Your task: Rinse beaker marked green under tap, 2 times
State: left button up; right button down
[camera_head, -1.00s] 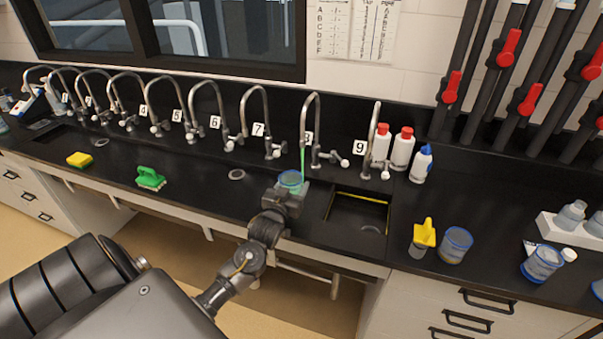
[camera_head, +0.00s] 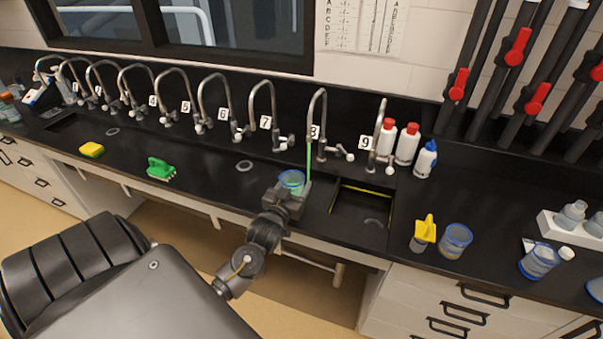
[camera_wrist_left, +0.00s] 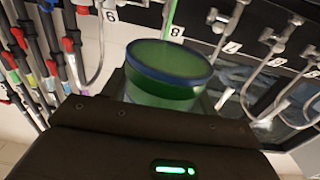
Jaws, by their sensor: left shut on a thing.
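My left gripper (camera_head: 290,196) is shut on a beaker (camera_head: 291,181) with a blue rim, held above the counter in front of tap 8 (camera_head: 317,115). The beaker (camera_wrist_left: 168,75) looks green in the left wrist view and seems nearly upright; whether this is a mark or liquid I cannot tell. A thin green stream (camera_head: 309,160) runs down from tap 8 and passes close to the beaker's right edge in the head view. It also shows behind the beaker in the left wrist view. I cannot tell whether it falls inside the rim. My right gripper is not in view.
A sink basin (camera_head: 335,203) lies right of the gripper. Other numbered taps line the back. A green brush (camera_head: 160,168) and a yellow sponge (camera_head: 91,149) lie left. Bottles (camera_head: 407,144), a yellow-topped item (camera_head: 425,232) and another blue-rimmed beaker (camera_head: 455,241) stand right.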

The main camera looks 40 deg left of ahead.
pick_arm(q)
jog(key=s+d+r+m+h+b, duration=0.1)
jog(key=s+d+r+h+b, duration=0.1)
jog(key=d, duration=0.8)
jog(key=s+d+r+m+h+b, duration=0.2)
jog(key=d+b, duration=0.4)
jog(key=d, duration=0.5)
jog(key=shift+s+r+m+t+h, duration=0.15)
jog(key=shift+s+m+t+h, duration=0.2)
jog(key=shift+s+h, duration=0.5)
